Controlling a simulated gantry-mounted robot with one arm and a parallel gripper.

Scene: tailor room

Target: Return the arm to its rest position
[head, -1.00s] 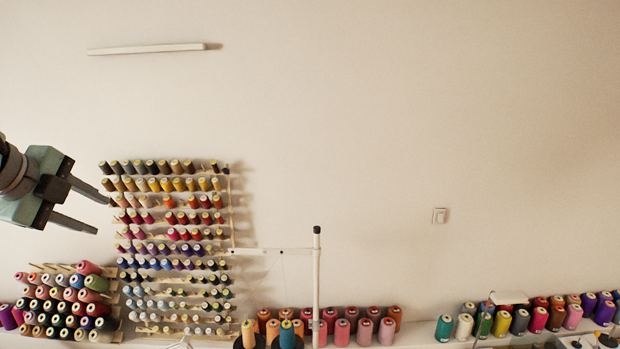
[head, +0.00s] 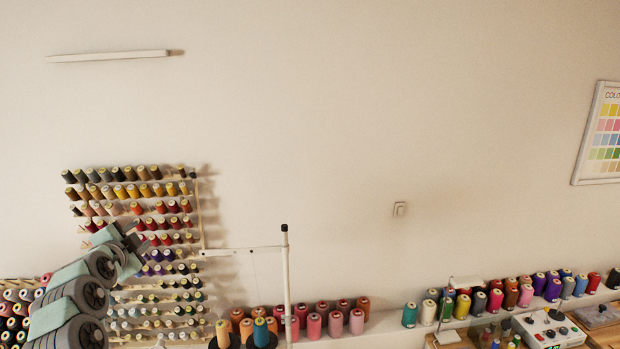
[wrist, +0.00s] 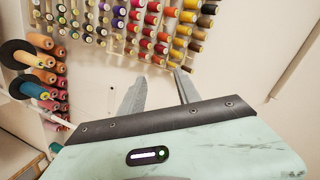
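My arm (head: 85,290) rises from the lower left of the head view, its grey joints and pale green links in front of the thread racks. My gripper (head: 133,236) is at its upper end, in front of the wall rack of small spools, seen small and partly edge-on. In the wrist view my gripper (wrist: 161,82) shows two grey fingers standing apart with nothing between them. The wall spool rack (wrist: 165,30) lies beyond the fingertips.
The spool rack (head: 199,215) hangs on the wall behind my arm. A white thread stand (head: 287,270) rises right of it. Large cones (head: 335,323) line a shelf below. A control box (head: 548,330) is at lower right.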

